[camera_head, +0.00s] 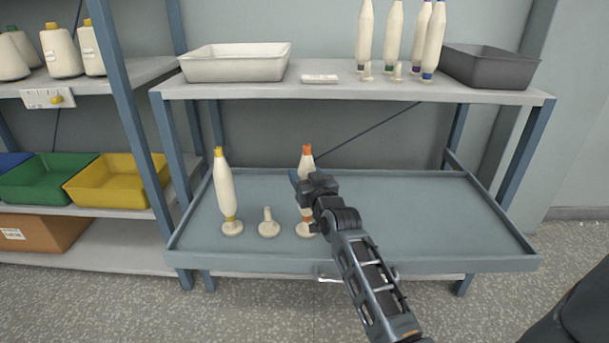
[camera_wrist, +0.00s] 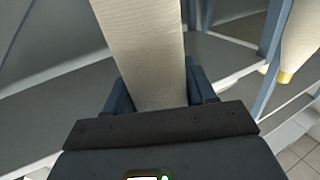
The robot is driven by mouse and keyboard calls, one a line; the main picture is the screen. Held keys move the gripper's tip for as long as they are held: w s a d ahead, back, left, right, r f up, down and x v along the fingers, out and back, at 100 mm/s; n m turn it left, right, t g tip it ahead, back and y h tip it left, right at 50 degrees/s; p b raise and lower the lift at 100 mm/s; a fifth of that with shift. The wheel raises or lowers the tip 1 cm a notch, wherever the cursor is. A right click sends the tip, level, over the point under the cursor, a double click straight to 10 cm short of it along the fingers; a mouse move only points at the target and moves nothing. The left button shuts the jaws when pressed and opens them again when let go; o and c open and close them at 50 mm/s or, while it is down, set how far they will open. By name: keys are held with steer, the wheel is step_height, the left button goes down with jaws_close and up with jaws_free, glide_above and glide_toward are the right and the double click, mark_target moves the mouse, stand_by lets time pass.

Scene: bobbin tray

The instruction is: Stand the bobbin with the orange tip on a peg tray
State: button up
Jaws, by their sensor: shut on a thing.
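The bobbin with the orange tip (camera_head: 307,152) is cream, upright, with an orange band near its foot. My gripper (camera_head: 302,180) is shut on its middle. The wrist view shows its cream body (camera_wrist: 143,50) between the two fingers. Its foot is over the right peg base (camera_head: 306,230) on the blue-grey peg tray (camera_head: 430,215); whether it rests fully there I cannot tell, as my wrist hides part of it. A bare peg (camera_head: 268,224) stands to its left. A bobbin with a yellow tip (camera_head: 225,188) stands on the left peg.
The upper shelf (camera_head: 420,93) holds a white bin (camera_head: 237,63), a dark grey bin (camera_head: 490,66), several bobbins and short pegs. Shelf posts flank the tray. The tray's right half is clear. Yellow (camera_head: 118,181) and green bins are on the left rack.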

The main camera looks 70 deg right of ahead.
steer(key=shift+f+b, duration=0.3)
steer(key=shift+f, duration=0.1)
steer(key=o, duration=1.2)
steer(key=shift+s+a, duration=0.1)
steer(key=p+v, duration=0.1)
steer(key=v, duration=0.6)
steer(key=shift+s+a+p, duration=0.2)
steer(key=shift+s+p, duration=0.05)
steer(key=shift+p, duration=0.15)
